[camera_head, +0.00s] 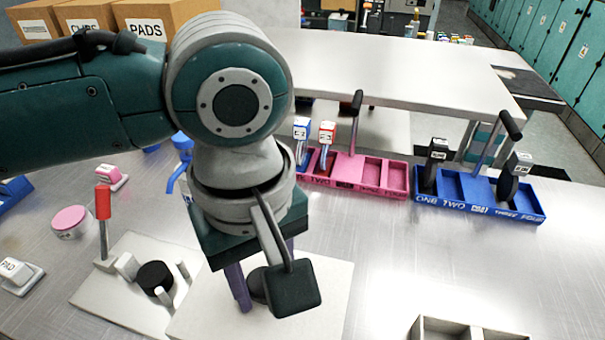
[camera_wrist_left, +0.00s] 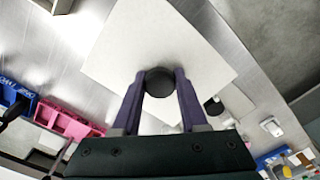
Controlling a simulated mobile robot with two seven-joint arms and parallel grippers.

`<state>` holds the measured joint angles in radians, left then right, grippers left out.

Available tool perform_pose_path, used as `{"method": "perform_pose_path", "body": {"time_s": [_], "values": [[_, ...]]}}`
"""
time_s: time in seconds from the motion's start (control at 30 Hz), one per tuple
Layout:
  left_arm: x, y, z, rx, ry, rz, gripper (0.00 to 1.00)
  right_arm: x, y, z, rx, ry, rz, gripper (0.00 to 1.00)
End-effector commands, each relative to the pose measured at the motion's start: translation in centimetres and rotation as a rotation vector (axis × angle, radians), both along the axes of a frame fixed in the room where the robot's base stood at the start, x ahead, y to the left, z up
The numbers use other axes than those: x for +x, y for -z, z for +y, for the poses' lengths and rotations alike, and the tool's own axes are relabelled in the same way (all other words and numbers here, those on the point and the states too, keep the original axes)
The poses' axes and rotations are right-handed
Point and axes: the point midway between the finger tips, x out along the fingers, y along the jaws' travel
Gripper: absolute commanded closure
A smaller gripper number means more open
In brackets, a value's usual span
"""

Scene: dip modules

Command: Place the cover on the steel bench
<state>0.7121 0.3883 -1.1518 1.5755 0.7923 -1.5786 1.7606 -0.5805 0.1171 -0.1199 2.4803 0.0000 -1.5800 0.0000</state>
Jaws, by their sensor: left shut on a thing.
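The cover appears to be a pale square plate (camera_head: 325,300) with a round dark knob; it also shows in the left wrist view (camera_wrist_left: 195,48). My left gripper (camera_wrist_left: 159,84) is shut on the dark knob (camera_wrist_left: 158,80), with a purple finger on each side. In the head view my left gripper (camera_head: 262,298) comes down over the plate, and my wrist partly hides the knob. The steel bench (camera_head: 390,265) lies under and around the plate. I cannot tell whether the plate touches the bench. My right gripper is not in view.
A pale fixture (camera_head: 100,290) with a black disc and red-handled clamp stands beside the plate, left. A pink tray (camera_head: 385,195) and blue tray (camera_head: 480,208) stand behind. A pale open box (camera_head: 425,328) is at the front right. The bench between is clear.

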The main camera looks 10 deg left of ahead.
Motion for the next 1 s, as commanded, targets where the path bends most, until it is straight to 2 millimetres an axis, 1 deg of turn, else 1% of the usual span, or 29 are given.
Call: {"method": "perform_pose_path", "body": {"time_s": [0.1,0.13,0.37,0.4,0.63,0.73,0.87,1.0], "values": [[0.0,0.3,0.0,-0.001,0.0,0.001,1.0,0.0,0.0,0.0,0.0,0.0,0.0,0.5],[0.0,0.3,0.0,0.0,0.0,0.0,0.55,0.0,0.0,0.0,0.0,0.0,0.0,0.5],[0.0,0.2,0.0,0.0,0.0,0.0,0.29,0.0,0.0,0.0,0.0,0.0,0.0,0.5],[0.0,0.2,0.0,0.0,0.0,0.0,0.27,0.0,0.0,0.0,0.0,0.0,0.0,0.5],[0.0,0.1,0.0,-0.001,0.0,-0.001,0.27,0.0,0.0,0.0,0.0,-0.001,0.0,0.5],[0.0,-0.6,-0.1,-0.003,-0.001,-0.001,0.27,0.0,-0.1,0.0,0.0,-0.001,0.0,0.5],[0.1,-2.9,-0.1,-0.004,0.001,-0.003,0.27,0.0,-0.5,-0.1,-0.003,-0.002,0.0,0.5],[0.1,-6.2,-0.1,-0.004,0.001,-0.004,0.27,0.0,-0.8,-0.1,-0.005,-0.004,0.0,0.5]]}}
